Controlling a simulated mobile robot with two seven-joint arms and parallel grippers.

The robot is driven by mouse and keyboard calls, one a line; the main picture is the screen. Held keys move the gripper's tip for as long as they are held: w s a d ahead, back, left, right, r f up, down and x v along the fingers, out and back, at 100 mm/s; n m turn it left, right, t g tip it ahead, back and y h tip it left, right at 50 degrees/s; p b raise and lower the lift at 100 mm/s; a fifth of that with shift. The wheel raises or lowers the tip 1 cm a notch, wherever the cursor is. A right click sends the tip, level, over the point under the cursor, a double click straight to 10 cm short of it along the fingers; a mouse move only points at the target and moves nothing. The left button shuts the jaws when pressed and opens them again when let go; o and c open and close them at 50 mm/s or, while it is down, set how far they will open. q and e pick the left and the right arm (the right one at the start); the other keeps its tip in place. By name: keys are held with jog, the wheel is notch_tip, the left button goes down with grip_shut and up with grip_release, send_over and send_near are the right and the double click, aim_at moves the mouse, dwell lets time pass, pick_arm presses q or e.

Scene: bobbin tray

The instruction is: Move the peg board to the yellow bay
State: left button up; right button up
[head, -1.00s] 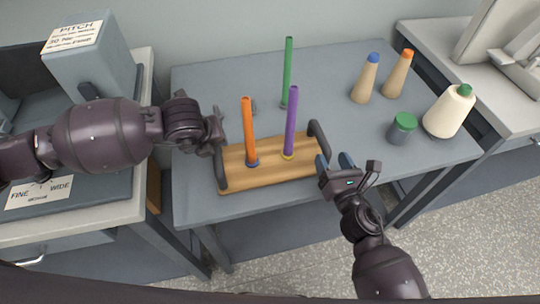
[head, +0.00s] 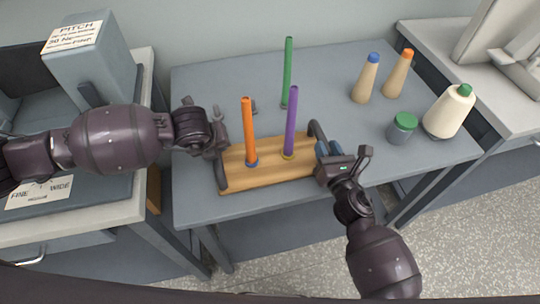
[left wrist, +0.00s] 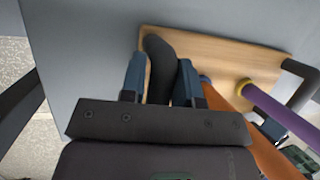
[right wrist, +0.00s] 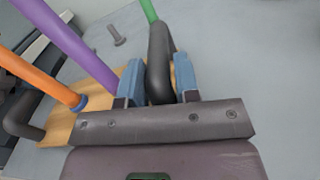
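The peg board (head: 270,177) is a wooden slab with a dark handle at each end, on the grey table. An orange peg (head: 249,130) with a blue ring and a purple peg (head: 291,120) with a yellow ring stand upright on it. My left gripper (left wrist: 160,78) has its fingers either side of the left handle (left wrist: 160,60), closed against it. My right gripper (right wrist: 159,80) has its fingers closed about the right handle (right wrist: 160,50). The left fingertips are mostly hidden in the head view. I see no bay marked yellow.
A green rod (head: 287,70) stands behind the board, near a small grey piece (head: 253,107). Two tan cones (head: 365,80), a green-lidded jar (head: 402,128) and a cream cone (head: 449,112) stand at the right. Side benches flank the table (head: 345,205).

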pick_arm(q)
grip_shut()
pick_arm(e)
grip_shut()
pick_arm(q)
jog(key=shift+r, duration=0.2)
pick_arm(e)
jog(key=shift+r, duration=0.2)
